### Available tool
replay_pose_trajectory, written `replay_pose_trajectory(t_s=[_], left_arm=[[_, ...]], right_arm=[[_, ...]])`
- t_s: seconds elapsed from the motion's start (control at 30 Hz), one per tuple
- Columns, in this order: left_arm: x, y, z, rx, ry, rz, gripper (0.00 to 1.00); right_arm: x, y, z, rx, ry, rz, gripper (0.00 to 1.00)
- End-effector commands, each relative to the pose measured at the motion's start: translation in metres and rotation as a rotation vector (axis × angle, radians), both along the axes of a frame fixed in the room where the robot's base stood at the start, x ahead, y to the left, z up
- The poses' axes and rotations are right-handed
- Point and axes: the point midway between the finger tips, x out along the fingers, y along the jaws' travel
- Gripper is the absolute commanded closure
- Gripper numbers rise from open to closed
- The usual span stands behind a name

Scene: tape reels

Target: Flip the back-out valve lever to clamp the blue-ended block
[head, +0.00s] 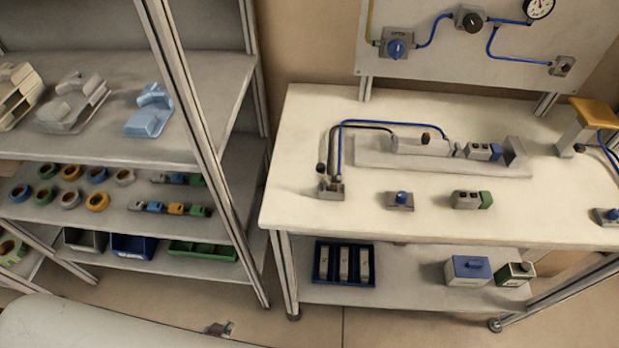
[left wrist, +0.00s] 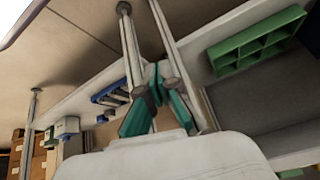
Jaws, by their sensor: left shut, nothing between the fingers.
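The valve (head: 330,187) is a small grey block with an upright lever topped by a dark knob (head: 321,168), at the left front of the white bench. Blue and black hoses run near it to the clamp fixture (head: 420,146). The blue-ended block (head: 483,151) lies in the fixture, between the cylinder side and a grey end stop (head: 515,152). I cannot tell whether it is touched by the clamp. My left gripper (head: 218,328) is low in front of the shelf, far from the valve; its teal-padded fingers (left wrist: 157,84) are shut and empty in the left wrist view.
A green-ended block (head: 472,199) and a blue-knobbed box (head: 401,200) stand on the bench front. A shelf rack (head: 200,130) with reels and bins stands left. The bench's lower shelf (head: 410,290) holds a blue tray and boxes. Floor shows between rack and bench.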

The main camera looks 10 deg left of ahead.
Motion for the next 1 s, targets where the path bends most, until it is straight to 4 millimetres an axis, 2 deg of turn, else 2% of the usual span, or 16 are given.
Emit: replay_pose_trajectory(t_s=[0.03, 0.1, 0.17, 0.27, 0.3, 0.43, 0.5, 0.6, 0.7, 0.8, 0.9, 1.0], left_arm=[[0.022, 0.001, 0.024, -0.010, -0.074, -0.015, 1.00], [0.051, -0.003, 0.060, -0.032, -0.176, -0.034, 1.00], [0.072, -0.008, 0.094, -0.055, -0.260, -0.054, 1.00], [0.100, -0.023, 0.156, -0.101, -0.396, -0.097, 1.00], [0.108, -0.030, 0.182, -0.122, -0.450, -0.117, 1.00], [0.123, -0.059, 0.269, -0.204, -0.613, -0.188, 1.00], [0.125, -0.076, 0.313, -0.252, -0.689, -0.226, 1.00], [0.120, -0.097, 0.370, -0.318, -0.781, -0.279, 1.00], [0.111, -0.113, 0.413, -0.371, -0.846, -0.319, 1.00], [0.104, -0.123, 0.441, -0.408, -0.887, -0.345, 1.00], [0.100, -0.128, 0.454, -0.426, -0.906, -0.360, 1.00], [0.099, -0.130, 0.459, -0.432, -0.912, -0.363, 1.00]], right_arm=[[0.000, 0.000, -0.003, 0.000, 0.000, 0.000, 0.40], [0.000, 0.000, -0.005, 0.000, 0.000, 0.000, 0.40], [0.000, 0.000, -0.007, 0.000, 0.000, 0.000, 0.40], [0.000, 0.000, -0.010, 0.000, 0.000, 0.000, 0.40], [0.000, 0.000, -0.011, 0.000, 0.000, 0.000, 0.40], [0.000, 0.000, -0.015, 0.000, 0.000, 0.000, 0.40], [0.000, 0.000, -0.016, 0.000, 0.000, 0.000, 0.40], [0.000, 0.000, -0.018, 0.000, 0.000, 0.000, 0.40], [0.000, 0.000, -0.020, 0.000, 0.000, 0.000, 0.40], [0.000, 0.000, -0.021, 0.000, 0.000, 0.001, 0.40], [0.000, 0.000, -0.021, 0.000, 0.000, 0.001, 0.40], [0.000, 0.000, -0.021, 0.000, 0.000, 0.001, 0.40]])
